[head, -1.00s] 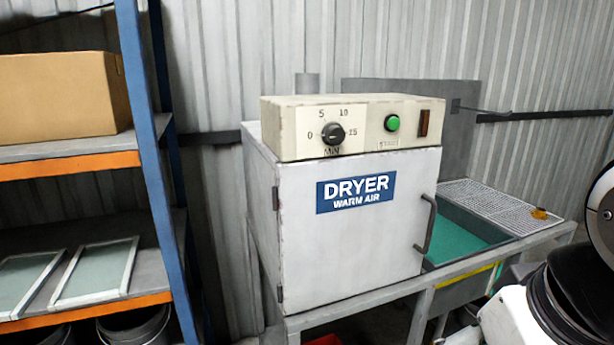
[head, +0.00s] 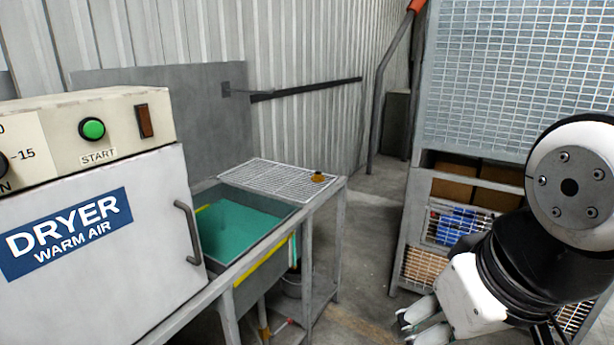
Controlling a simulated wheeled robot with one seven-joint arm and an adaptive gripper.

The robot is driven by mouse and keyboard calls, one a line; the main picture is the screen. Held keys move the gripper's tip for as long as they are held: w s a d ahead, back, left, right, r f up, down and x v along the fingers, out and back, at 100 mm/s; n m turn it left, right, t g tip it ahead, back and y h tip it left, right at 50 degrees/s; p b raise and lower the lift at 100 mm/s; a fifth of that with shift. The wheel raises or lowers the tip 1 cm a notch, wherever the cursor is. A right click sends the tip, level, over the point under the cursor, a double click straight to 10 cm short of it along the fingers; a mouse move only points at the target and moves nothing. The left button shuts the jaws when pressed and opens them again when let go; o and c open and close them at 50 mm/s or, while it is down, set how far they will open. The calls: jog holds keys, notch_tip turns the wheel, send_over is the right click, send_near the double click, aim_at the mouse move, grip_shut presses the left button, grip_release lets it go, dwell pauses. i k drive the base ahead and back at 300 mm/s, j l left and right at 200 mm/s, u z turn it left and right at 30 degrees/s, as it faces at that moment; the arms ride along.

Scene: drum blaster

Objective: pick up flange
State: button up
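A small orange-brown piece (head: 318,177), likely the flange, lies on the white wire rack (head: 268,174) at the right end of the sink bench. It is too small in the head view to make out its shape. My gripper (head: 406,327) is at the lower right, well to the right of the bench and in front of the rack. Its two pale fingers point left and stand apart, with nothing seen between them. The lower finger is partly cut off by the picture edge.
The dryer (head: 110,235) stands at the left, its door shut. A green-bottomed sink (head: 235,232) lies between it and the rack. A grey wall panel (head: 150,105) rises behind. A mesh-front cabinet (head: 515,75) stands at the right. The floor (head: 365,245) between bench and cabinet is clear.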

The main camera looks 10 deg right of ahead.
aim_at(317, 178)
jog(key=i+l, duration=0.3)
jog(key=i, duration=0.25)
jog(key=i+l, duration=0.3)
jog(key=i, duration=0.2)
jog(key=i+l, duration=0.35)
jog(key=i, duration=0.2)
jog(key=i+l, duration=0.3)
jog(key=i, duration=0.2)
jog(key=i+l, duration=0.3)
jog(key=i, duration=0.25)
jog(key=i+l, duration=0.3)
jog(key=i, duration=0.2)
jog(key=u, duration=0.05)
